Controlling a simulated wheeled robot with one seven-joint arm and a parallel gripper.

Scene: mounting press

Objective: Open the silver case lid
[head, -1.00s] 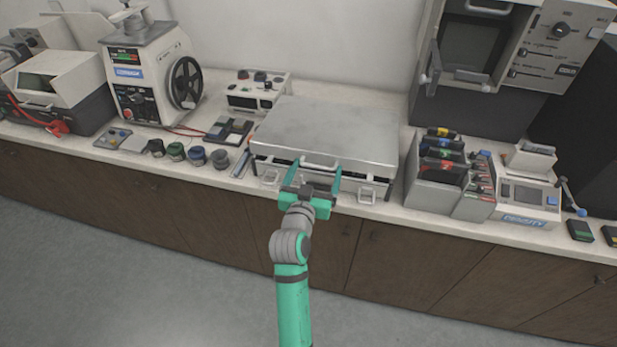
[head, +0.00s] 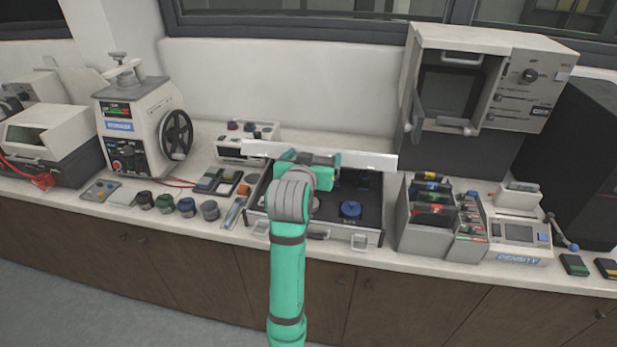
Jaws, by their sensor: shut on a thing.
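The silver case (head: 375,238) stands on the counter with its lid (head: 370,160) raised well off the base. The lid shows nearly edge-on as a thin bright band. The dark interior of the case is in view, with a round blue item (head: 351,209) on the right side. My gripper (head: 312,158) is at the middle of the lid's raised front edge and shut on the lid's handle. The handle and the fingertips are largely hidden behind my wrist, which also covers the left part of the interior.
A white control box (head: 240,140) stands behind the case on the left. Several dark round pots (head: 187,207) are to the left. A grey rack of folders (head: 430,228) stands close on the right. A cabinet with an open door (head: 480,90) is at the back right.

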